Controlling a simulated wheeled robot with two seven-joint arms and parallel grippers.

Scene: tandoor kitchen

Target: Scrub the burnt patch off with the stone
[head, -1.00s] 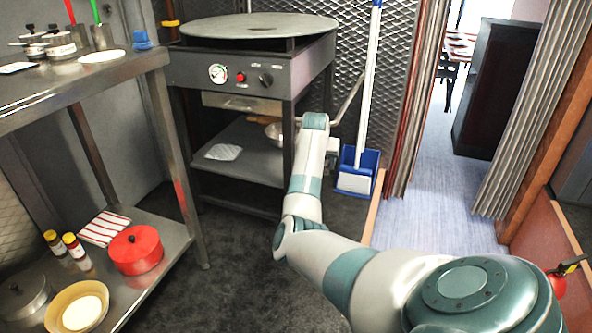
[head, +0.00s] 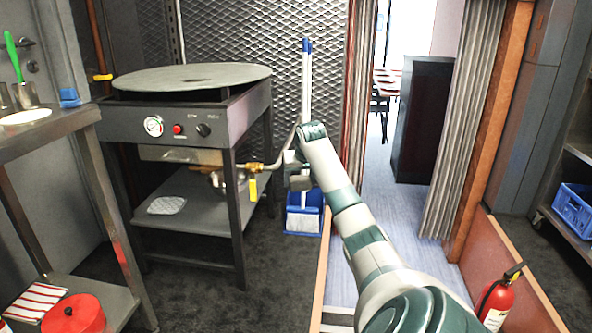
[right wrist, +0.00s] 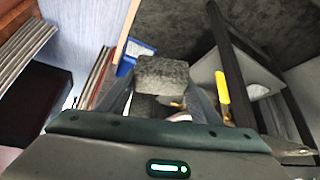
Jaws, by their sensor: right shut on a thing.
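The round griddle plate (head: 150,78) sits on a dark steel stand at the left of the head view. A small dark burnt patch (head: 194,80) shows near its middle. My right gripper (head: 298,178) is to the right of the stand and lower than the plate, apart from it. In the right wrist view it is shut on a grey, rough, block-shaped stone (right wrist: 162,75), held between the two fingers. In the head view the stone is hard to make out. My left gripper is not in view.
A gas pipe with a yellow valve handle (head: 253,188) sticks out beside the stand, close to my right gripper. A blue dustpan (head: 303,215) and broom stand behind the gripper. A steel shelf (head: 45,135) stands at left, a fire extinguisher (head: 496,302) at right.

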